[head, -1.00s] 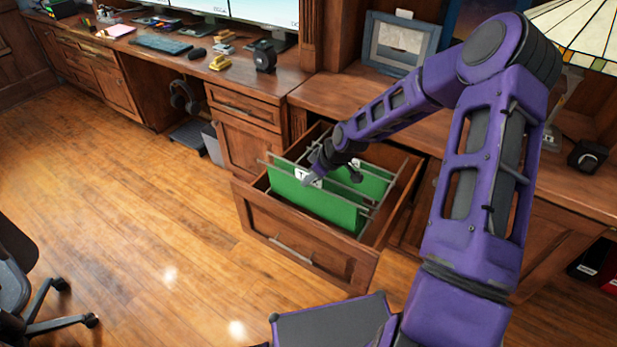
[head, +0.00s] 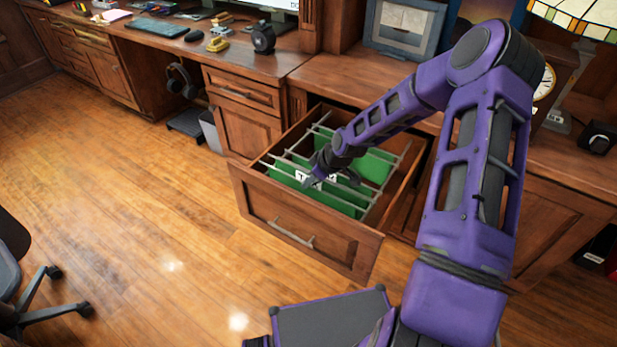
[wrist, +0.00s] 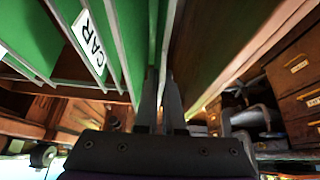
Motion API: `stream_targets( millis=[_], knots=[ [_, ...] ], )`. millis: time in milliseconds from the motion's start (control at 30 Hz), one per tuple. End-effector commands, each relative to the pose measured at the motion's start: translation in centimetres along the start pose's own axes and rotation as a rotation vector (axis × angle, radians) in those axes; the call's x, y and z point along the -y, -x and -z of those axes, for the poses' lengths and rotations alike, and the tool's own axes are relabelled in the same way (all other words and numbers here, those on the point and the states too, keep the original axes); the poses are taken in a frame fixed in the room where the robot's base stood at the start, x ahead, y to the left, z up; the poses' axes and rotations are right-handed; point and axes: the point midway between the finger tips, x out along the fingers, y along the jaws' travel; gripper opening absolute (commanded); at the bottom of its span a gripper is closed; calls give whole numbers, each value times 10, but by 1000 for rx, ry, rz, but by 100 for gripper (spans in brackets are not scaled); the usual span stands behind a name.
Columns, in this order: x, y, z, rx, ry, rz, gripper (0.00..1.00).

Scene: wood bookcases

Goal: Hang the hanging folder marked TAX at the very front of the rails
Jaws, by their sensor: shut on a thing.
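My gripper (head: 312,181) is down at the top edge of the front green hanging folder (head: 338,200) in the open drawer (head: 300,232). It is shut on that folder. The folder's white label shows a T at one side, with its middle hidden by my fingers. In the wrist view my fingers (wrist: 162,98) close on the top of the held green folder (wrist: 158,30). A folder marked CAR (wrist: 90,45) hangs just behind it. The held folder sits low, near the drawer's front wall (wrist: 225,45). Whether its hooks rest on the rails cannot be told.
More green folders (head: 376,166) hang farther back, with several thin grey bars across the drawer. The desk top (head: 250,62) and a picture frame (head: 402,32) stand behind. A chair (head: 30,290) is at the left; the wood floor in front is clear.

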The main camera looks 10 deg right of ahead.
Motion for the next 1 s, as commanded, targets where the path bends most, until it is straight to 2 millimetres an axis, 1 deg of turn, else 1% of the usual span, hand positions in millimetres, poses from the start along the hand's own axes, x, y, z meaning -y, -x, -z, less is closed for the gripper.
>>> stream_targets(
  millis=[300,500,700,1000],
  knots=[
    [1,-25,-14,-1,1,1,0],
    [1,-36,-20,0,1,0,0],
    [1,-40,-23,0,1,0,0],
    [1,-40,-23,-1,1,-1,0]
  ],
)
